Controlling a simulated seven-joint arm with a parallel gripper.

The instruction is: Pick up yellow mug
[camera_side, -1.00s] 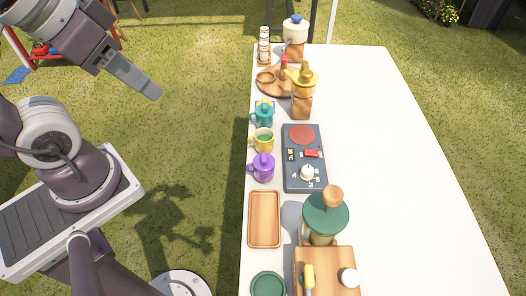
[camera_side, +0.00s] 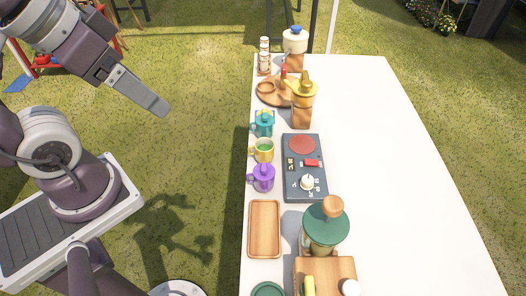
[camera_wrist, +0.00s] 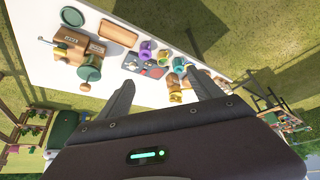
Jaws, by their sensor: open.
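The yellow mug (camera_side: 264,151) stands upright near the left edge of the white table, with green showing inside it. It is between a teal mug (camera_side: 263,124) and a purple mug (camera_side: 262,178), and its handle points left. In the wrist view the yellow mug (camera_wrist: 164,54) is small, between the purple mug (camera_wrist: 147,47) and the teal mug (camera_wrist: 179,63). My gripper (camera_side: 163,108) is off the table to the left, above the grass and well apart from the mugs. In the wrist view my gripper (camera_wrist: 157,86) has its fingers spread with nothing between them.
A dark control panel (camera_side: 304,165) lies right of the mugs. A wooden tray (camera_side: 265,229) and a green-lidded jar (camera_side: 325,225) are nearer. A yellow-topped dispenser (camera_side: 303,100) and round board (camera_side: 270,91) are behind. The table's right side (camera_side: 390,170) is clear.

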